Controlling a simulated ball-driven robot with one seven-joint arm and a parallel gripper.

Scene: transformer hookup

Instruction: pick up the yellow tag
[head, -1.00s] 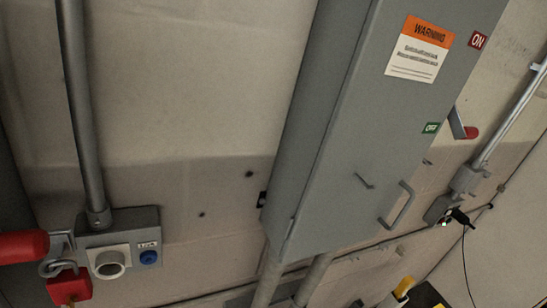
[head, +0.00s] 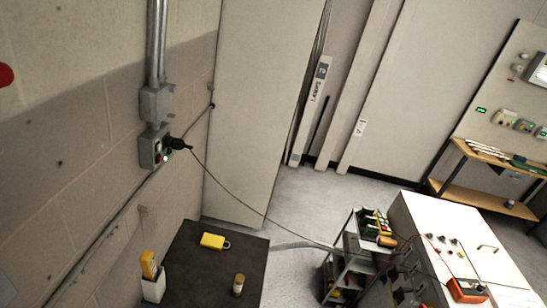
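A yellow item (head: 213,241) with a small loop at its right end lies flat on a dark tabletop (head: 205,275); it looks like a tag or a padlock, and I cannot tell which. A second yellow piece (head: 149,264) with a dark mark stands upright in a white holder (head: 153,288) at the table's left, near the wall. My gripper is not in view.
A small brown jar (head: 238,284) stands on the table. A black cable runs from a wall socket box (head: 153,148) across to a shelf cart (head: 350,265). A white cabinet (head: 455,250) stands right of it. Grey floor (head: 310,205) is open between.

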